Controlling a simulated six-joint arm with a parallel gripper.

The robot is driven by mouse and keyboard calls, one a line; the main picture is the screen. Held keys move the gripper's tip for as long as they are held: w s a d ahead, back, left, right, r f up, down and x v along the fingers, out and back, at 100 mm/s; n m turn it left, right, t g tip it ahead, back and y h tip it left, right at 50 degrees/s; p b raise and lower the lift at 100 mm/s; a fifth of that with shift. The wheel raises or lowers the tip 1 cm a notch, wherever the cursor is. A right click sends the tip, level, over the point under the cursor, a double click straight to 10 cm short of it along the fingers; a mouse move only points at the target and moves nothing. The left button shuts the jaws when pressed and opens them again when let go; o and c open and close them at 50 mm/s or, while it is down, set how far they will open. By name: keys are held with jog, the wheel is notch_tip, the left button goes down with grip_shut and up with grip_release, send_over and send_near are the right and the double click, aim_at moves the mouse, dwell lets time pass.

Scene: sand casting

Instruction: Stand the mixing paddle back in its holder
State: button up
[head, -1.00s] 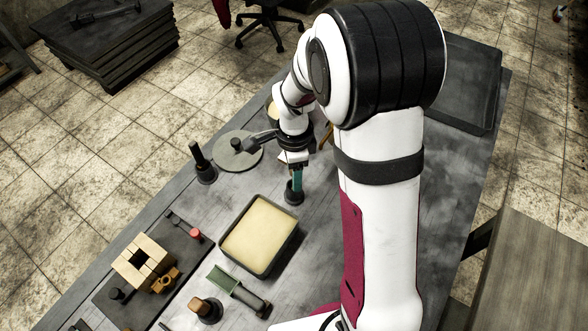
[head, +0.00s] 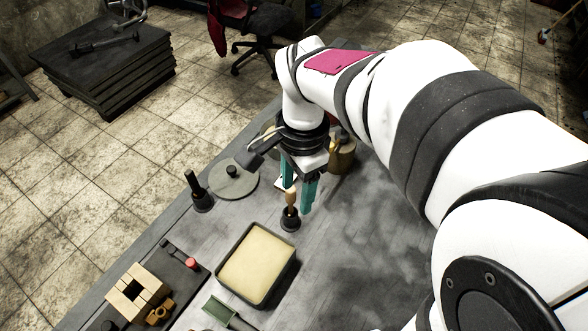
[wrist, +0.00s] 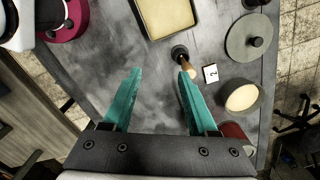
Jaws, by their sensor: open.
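A tool with a light wooden handle, which looks like the mixing paddle (head: 291,199), stands about upright in a small round black holder (head: 290,220) on the table. In the wrist view the handle (wrist: 188,67) shows just beyond the right fingertip, with the black holder (wrist: 179,52) beyond it. The paddle's lower part is hidden. My gripper (head: 298,198) has teal fingers spread apart. In the wrist view the gap between them (wrist: 161,74) is empty, with bare table below. I cannot tell whether the right finger touches the handle.
A sand-filled tray (head: 292,275) stands close to the holder. A grey disc with a knob (head: 240,187), a black upright tool (head: 196,187) and a brass-coloured vessel (head: 343,160) are nearby. A white numbered card (wrist: 210,73) lies beside the handle. The table's middle is clear.

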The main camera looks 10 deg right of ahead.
jog(key=s+a+f+n+y, duration=0.1)
jog(key=s+n, duration=0.7)
jog(key=s, duration=0.7)
jog(key=shift+s+a+n, duration=0.35)
jog(key=shift+a+n, duration=0.05)
